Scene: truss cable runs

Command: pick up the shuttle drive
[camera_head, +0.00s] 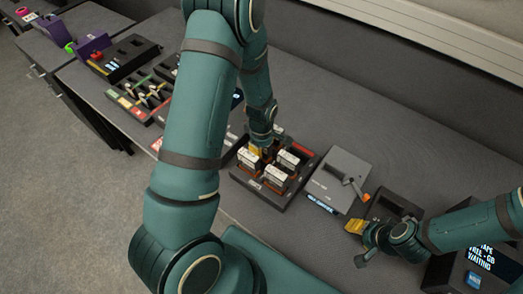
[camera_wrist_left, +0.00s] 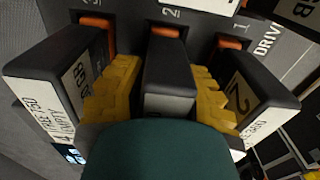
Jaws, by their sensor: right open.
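Several black drives with white labels stand in a dark drive rack (camera_head: 262,194) in the middle of the bench. My left gripper (camera_head: 257,150) reaches down over it, partly hidden by my own arm. In the left wrist view my left gripper's yellow fingers (camera_wrist_left: 168,92) stand on either side of the middle drive (camera_wrist_left: 168,75), by the slot marked 2. They are very close to its sides; I cannot tell whether they press on it. Its label is not readable, so I cannot tell which drive is the shuttle drive. My right gripper (camera_head: 358,243) is open and empty at the right.
Labelled drives stand close on the left (camera_wrist_left: 62,85) and right (camera_wrist_left: 255,95) of my left fingers. A grey box with a lever (camera_head: 338,180) and a dark box with a recess (camera_head: 393,207) stand right of the rack. A display unit (camera_head: 478,262) is at lower right. The bench behind is clear.

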